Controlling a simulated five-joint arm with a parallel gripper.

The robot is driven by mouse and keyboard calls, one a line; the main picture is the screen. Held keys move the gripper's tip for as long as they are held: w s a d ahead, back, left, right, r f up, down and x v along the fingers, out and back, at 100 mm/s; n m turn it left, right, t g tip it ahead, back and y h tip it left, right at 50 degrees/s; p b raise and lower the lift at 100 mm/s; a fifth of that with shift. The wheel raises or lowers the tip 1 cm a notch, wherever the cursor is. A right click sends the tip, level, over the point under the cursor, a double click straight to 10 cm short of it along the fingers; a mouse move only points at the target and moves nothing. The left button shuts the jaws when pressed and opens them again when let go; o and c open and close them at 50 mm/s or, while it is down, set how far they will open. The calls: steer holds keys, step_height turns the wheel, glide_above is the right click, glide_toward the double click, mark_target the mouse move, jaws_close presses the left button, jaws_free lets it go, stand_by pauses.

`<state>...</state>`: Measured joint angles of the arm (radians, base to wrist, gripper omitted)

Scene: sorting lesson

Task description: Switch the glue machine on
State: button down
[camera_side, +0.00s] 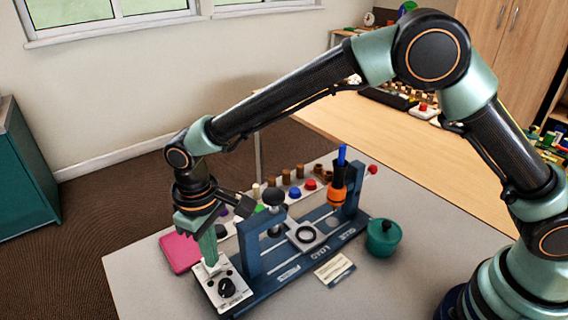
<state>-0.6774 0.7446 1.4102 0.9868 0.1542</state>
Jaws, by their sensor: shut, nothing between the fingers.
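The glue machine (249,246) is a dark blue frame with two uprights on a long base, standing on the grey table. A pale control panel (240,298) sits at its near left end, with a black knob (227,288) on it. My gripper (211,262) points down at the panel's far edge, behind the knob. It is shut and empty. A small white part shows right at its fingertips; I cannot tell whether they touch it. An orange and black holder with a blue stick (341,157) is at the machine's right upright.
A green lidded pot (383,238) stands right of the machine, and a small card (334,269) lies in front. A pink block (180,252) lies behind left. A pale strip with several coloured pegs (309,185) runs behind. The near table is clear.

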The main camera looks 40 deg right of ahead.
steer(key=shift+f, duration=1)
stand_by(0.3)
steer(key=shift+r, duration=0.15)
step_height(320, 180, up, 8)
stand_by(1.1)
